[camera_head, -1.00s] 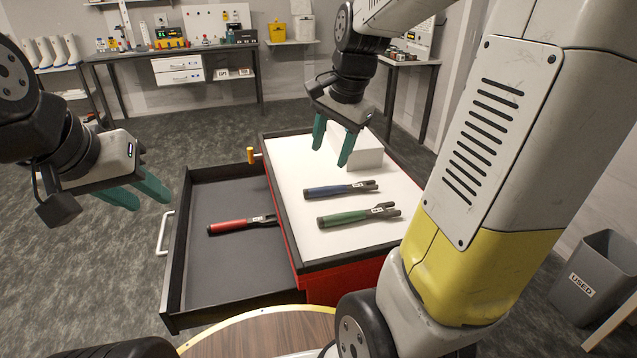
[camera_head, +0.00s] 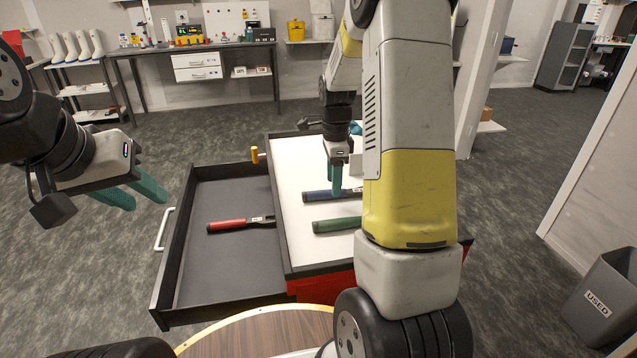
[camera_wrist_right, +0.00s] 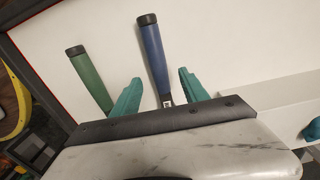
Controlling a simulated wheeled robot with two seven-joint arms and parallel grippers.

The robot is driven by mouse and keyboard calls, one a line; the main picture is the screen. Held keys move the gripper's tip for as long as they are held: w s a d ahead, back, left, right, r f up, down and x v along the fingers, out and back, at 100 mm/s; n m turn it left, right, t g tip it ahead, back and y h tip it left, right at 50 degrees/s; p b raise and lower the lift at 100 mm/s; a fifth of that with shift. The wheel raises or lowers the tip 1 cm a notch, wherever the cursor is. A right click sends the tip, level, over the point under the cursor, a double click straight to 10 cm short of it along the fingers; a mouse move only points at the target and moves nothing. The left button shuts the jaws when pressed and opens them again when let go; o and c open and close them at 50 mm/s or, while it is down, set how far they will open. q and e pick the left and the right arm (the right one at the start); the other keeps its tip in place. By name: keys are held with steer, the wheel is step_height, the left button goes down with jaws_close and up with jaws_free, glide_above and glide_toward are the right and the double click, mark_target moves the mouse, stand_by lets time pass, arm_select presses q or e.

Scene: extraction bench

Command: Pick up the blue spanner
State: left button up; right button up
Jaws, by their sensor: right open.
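The blue spanner (camera_head: 315,196) lies on the white top of the red cabinet, partly hidden behind my right gripper (camera_head: 338,178) in the head view. In the right wrist view the blue spanner (camera_wrist_right: 154,55) runs between the two teal fingers of my right gripper (camera_wrist_right: 159,76). Those fingers are open, with a gap on each side of the spanner, and its head end is hidden by the gripper body. My left gripper (camera_head: 147,201) is open and empty, left of the open drawer.
A green spanner (camera_head: 334,224) lies nearer on the white top; it also shows in the right wrist view (camera_wrist_right: 90,78). A red spanner (camera_head: 228,225) lies in the open drawer (camera_head: 205,268). A white box (camera_wrist_right: 275,105) stands beside the right gripper. A grey bin (camera_head: 607,300) stands at right.

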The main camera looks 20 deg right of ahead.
mark_target(326, 194)
steer(key=shift+f, duration=1.55)
jaws_close()
steer(key=shift+r, duration=0.1)
